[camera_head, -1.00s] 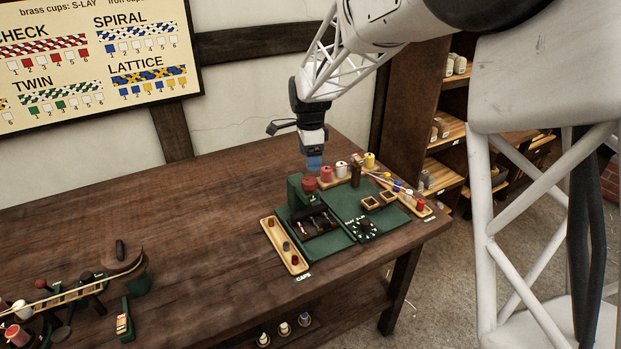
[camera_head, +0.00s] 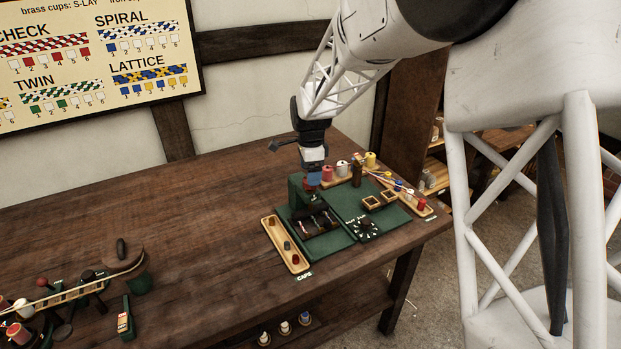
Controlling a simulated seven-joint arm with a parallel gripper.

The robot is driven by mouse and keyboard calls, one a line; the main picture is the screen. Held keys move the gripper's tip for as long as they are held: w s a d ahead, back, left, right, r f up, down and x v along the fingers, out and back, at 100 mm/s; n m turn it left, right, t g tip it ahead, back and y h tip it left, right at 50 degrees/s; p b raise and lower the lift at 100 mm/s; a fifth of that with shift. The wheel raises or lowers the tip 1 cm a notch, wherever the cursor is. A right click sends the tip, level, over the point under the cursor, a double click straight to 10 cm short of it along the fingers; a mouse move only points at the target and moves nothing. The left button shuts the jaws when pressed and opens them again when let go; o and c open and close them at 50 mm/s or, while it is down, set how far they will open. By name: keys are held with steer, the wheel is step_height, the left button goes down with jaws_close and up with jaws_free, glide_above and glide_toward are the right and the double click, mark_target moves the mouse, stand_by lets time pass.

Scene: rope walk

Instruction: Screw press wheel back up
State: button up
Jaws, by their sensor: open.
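The green press (camera_head: 297,192) stands at the back left of a green work mat on the bench. Its red wheel (camera_head: 309,184) sits on top and is mostly hidden by my gripper. I cannot tell whether the fingers touch the wheel.
A dark tray of small parts (camera_head: 316,223) lies in front of the press. A wooden caps tray (camera_head: 286,244) is at the left. Red, white and yellow spools (camera_head: 342,169) stand behind.

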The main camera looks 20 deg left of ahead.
steer(key=shift+f, duration=1.35)
steer(key=shift+c, duration=0.3)
steer(key=c, duration=0.9)
